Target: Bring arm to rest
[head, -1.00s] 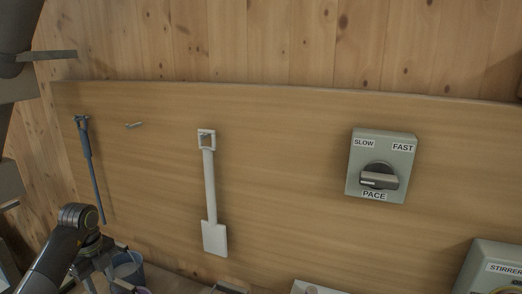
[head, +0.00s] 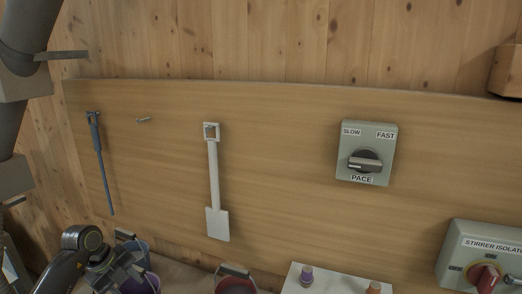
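My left gripper (head: 122,270) is at the lower left of the head view, at the end of my dark arm. It is in front of a blue-grey bucket (head: 140,250) and a bucket with purple in it (head: 150,283). I cannot tell whether its fingers are apart, and nothing is clearly held in it. My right gripper is not in view.
A wooden board carries a blue tool (head: 102,165), a white paddle (head: 214,180), a pace switch (head: 366,153) and a stirrer isolator box (head: 480,250) with a red knob. Below are a dark red bucket (head: 236,284) and a white panel (head: 335,280) with small knobs.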

